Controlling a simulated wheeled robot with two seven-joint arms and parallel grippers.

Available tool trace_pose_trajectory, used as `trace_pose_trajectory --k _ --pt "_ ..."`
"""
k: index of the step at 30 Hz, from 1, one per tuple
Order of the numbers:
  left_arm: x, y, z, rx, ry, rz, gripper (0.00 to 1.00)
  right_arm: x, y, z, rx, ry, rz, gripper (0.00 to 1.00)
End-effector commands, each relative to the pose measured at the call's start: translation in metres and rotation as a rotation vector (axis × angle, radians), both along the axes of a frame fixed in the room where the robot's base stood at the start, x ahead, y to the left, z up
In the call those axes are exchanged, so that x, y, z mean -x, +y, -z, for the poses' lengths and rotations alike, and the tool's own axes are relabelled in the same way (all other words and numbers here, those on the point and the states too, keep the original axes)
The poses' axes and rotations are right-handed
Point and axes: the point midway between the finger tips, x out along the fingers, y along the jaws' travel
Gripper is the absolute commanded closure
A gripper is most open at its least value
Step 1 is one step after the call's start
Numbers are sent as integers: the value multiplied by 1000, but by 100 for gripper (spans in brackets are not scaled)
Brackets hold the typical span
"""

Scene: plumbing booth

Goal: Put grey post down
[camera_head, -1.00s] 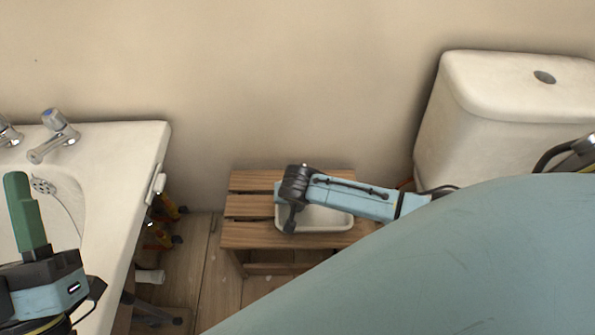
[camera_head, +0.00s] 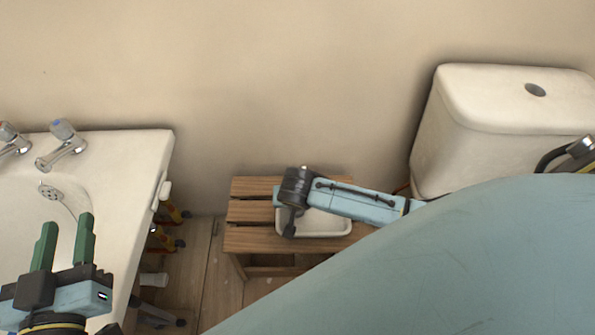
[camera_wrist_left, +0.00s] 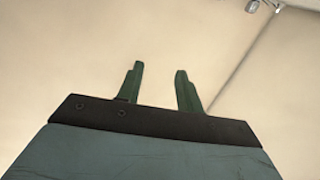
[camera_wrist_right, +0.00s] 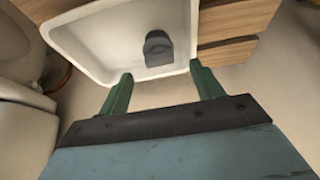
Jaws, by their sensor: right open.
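The grey post (camera_wrist_right: 158,50) stands or lies in a white tray (camera_wrist_right: 78,45) in the right wrist view; only a short dark grey block shape shows, so I cannot tell which. My right gripper (camera_wrist_right: 161,72) is open, its green fingers apart at the tray's near edge, with nothing seen between them. In the head view my right arm covers part of the tray (camera_head: 322,226), and the right fingers and post are hidden. My left gripper (camera_head: 67,222) is open and empty over the basin at left; its parted fingers also show in the left wrist view (camera_wrist_left: 160,68).
The tray sits on a slatted wooden stool (camera_head: 262,241) against the wall. A white basin (camera_head: 135,180) with taps (camera_head: 62,145) is at left. A toilet cistern (camera_head: 500,105) is at right. Some floor shows between basin and stool.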

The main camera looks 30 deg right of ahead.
Motion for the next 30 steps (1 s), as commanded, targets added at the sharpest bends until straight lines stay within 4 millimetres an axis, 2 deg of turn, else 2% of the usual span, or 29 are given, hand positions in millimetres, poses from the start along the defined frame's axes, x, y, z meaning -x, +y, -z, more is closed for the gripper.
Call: trace_pose_trajectory --k 8,18,24,30 --pt "10 13 47 -84 290 -22 64 8 5 -22 0 1 -1 34" --pt "43 33 97 -177 642 -50 64 16 10 -46 0 1 0 34" --pt "65 44 116 -216 802 -64 64 20 12 -57 0 0 0 34" --pt "77 49 125 -234 879 -70 64 22 15 -62 -2 1 -5 34"
